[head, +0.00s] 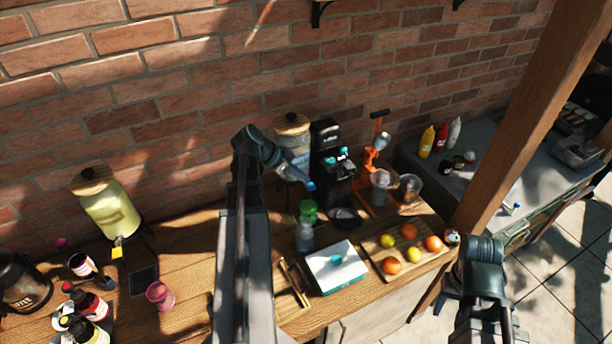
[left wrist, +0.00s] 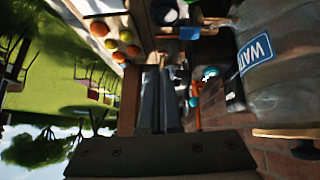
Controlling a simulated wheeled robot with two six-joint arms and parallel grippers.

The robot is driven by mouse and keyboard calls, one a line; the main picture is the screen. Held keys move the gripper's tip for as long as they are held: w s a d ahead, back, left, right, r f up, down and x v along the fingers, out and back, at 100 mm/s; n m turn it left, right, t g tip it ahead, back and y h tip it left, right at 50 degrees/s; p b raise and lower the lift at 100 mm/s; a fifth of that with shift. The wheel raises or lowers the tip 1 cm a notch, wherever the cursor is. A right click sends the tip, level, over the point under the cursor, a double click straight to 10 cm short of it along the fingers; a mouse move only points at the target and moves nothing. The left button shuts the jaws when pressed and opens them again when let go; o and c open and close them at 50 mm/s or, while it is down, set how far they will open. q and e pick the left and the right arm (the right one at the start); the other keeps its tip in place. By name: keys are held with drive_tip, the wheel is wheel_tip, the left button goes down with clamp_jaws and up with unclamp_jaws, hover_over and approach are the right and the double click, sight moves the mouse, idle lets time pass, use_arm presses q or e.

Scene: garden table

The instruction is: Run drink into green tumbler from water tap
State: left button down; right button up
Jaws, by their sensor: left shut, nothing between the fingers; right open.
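The water dispenser (head: 292,138) is a clear jar with a wooden lid by the brick wall. Its "WAT…" label (left wrist: 258,52) shows in the left wrist view. A small blue part, seemingly its tap (head: 310,186), shows at my left fingertips. The green tumbler (head: 308,208) stands below it on the table. My left gripper (head: 297,170) is shut and empty, in front of the dispenser; its fingers (left wrist: 160,105) lie together in the left wrist view. I cannot tell whether it touches the tap. My right gripper (head: 482,275) is open, beyond the table's right end.
A clear bottle (head: 304,238) stands in front of the tumbler. A black coffee machine (head: 330,160) and orange juicer (head: 373,155) stand to the right. A fruit board (head: 410,262) and white box (head: 336,262) are in front. A yellow dispenser (head: 110,212) stands left.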

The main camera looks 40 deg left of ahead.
use_arm(q)
drive_tip(key=s+a+r+t+p, duration=0.1)
drive_tip(key=a+r, duration=0.2)
drive_tip(key=a, duration=0.2)
drive_tip(key=shift+s+a+y, duration=0.25)
drive_tip(key=shift+y, duration=0.05)
use_arm(e)
drive_tip(key=shift+r, duration=0.9)
use_arm(q)
drive_tip(key=b, duration=0.8)
hover_over(314, 186)
drive_tip(key=s+a, duration=0.2)
drive_tip(key=s, duration=0.1)
wheel_tip(314, 186, down, 8)
drive_tip(key=shift+w+d+f+b, duration=0.1)
drive_tip(key=shift+d+f+b, duration=0.05)
drive_tip(key=shift+f+b, duration=0.65)
drive_tip(key=shift+w+d+f+b, duration=0.1)
drive_tip(key=shift+d+f+b, duration=0.05)
drive_tip(key=shift+f+b, duration=0.6)
use_arm(e)
wheel_tip(314, 186, down, 11)
drive_tip(key=shift+f, duration=0.1)
